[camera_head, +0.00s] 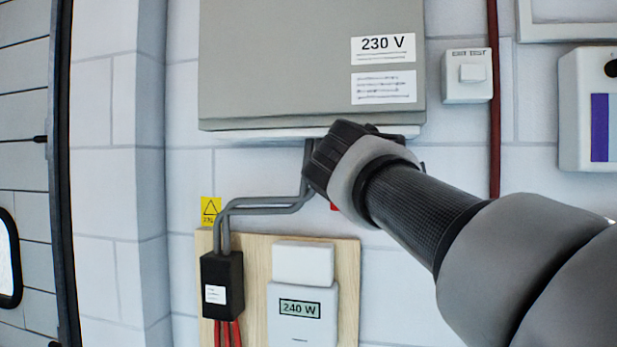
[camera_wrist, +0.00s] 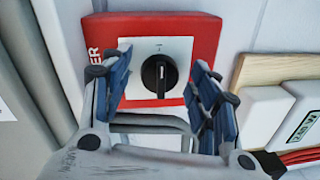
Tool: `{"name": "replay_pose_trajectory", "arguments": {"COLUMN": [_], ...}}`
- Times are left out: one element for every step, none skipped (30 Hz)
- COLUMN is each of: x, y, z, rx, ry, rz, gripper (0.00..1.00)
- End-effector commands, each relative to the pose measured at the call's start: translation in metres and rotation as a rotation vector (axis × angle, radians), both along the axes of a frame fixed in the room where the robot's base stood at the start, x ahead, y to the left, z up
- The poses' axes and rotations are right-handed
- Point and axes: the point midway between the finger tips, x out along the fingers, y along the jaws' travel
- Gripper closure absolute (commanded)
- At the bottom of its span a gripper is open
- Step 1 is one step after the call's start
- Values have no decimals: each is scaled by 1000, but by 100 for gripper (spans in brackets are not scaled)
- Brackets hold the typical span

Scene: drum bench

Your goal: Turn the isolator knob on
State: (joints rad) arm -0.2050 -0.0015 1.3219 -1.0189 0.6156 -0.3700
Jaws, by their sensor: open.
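The isolator knob (camera_wrist: 159,76) is black and round with a raised grip bar, on a white plate (camera_wrist: 140,47) in a red box (camera_wrist: 197,30). In the wrist view the bar stands about upright in the picture. Small marks on the plate are too small to read. My gripper (camera_wrist: 161,84) is open, its blue-padded fingers left and right of the knob, with visible gaps; I cannot tell how far it is in depth. In the head view my arm hides the knob and nearly all of the box; only a red sliver (camera_head: 335,206) shows.
A grey 230 V cabinet (camera_head: 290,60) hangs just above my wrist in the head view. Grey conduits (camera_head: 262,206) run beside it. Below is a wooden board (camera_head: 349,285) with a black box (camera_head: 222,275) and a meter (camera_head: 301,325) reading 240 W. A switch (camera_head: 468,75) sits at right.

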Motion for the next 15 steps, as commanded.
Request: {"name": "replay_pose_trajectory", "arguments": {"x": [0,0,-2,-4,-6,-10,-14,-19,-27,-32,-39,-48,-54,-60,-68], "y": [0,0,1,1,2,4,5,7,9,11,14,16,18,21,23], "z": [0,0,0,1,1,2,2,3,3,4,5,6,6,7,8], "rx": [0,0,0,0,0,-1,-1,-1,0,1,0,-1,0,1,0], "ry": [0,0,0,0,-1,-1,-1,-1,-2,-2,-2,-3,-2,-2,-2], "rz": [0,0,0,1,1,2,2,3,3,4,5,4,6,5,6], "gripper": [45,45,45,45,45,45,45,45,45,45,45,45,45,45,45]}}
